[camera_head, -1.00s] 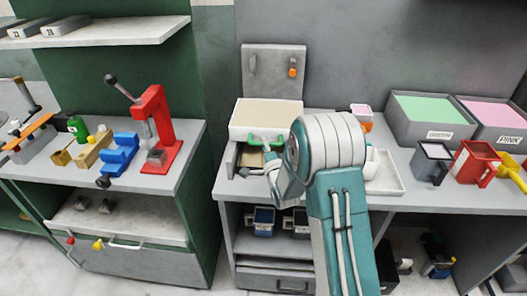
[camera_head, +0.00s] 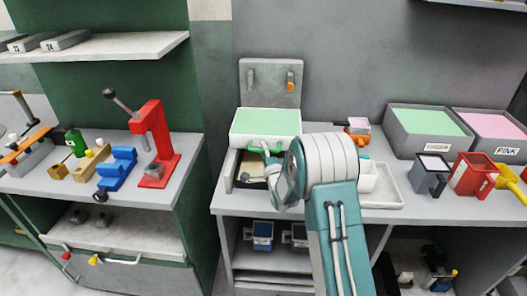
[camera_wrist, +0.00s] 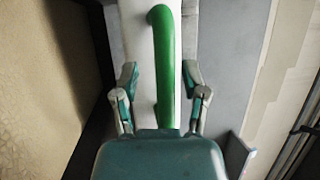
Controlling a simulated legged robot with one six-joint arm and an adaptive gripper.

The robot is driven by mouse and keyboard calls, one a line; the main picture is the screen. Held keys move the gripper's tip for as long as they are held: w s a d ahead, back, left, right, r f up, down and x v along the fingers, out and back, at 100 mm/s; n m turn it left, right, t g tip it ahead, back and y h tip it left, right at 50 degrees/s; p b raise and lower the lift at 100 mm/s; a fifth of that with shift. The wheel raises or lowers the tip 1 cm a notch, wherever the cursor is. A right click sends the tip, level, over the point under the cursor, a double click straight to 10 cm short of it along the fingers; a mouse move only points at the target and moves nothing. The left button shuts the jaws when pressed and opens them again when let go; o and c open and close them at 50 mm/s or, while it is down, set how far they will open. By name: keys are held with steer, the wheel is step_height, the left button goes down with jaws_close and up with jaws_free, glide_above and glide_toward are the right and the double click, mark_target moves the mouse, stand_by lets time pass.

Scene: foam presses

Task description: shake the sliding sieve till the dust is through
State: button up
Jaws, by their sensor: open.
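The sliding sieve (camera_head: 236,135) is a white-rimmed box in front of the grey upright panel, and its top face looks pale green. Its green handle (camera_head: 254,147) is on the front side. In the wrist view the green handle (camera_wrist: 164,45) runs between the two fingers. My gripper (camera_wrist: 160,72) is open around the handle, with gaps on both sides. In the head view my gripper (camera_head: 270,158) is at the sieve's front, partly hidden by my wrist. A cream surface (camera_head: 252,168) shows in the grey frame below the sieve.
A white tray (camera_head: 392,192) lies right of my arm. Green (camera_head: 428,120) and pink (camera_head: 487,122) bins stand further right, with grey (camera_head: 432,172) and red (camera_head: 474,174) scoops before them. A red press (camera_head: 152,135) stands on the left bench.

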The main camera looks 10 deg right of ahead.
steer(key=v, duration=1.2)
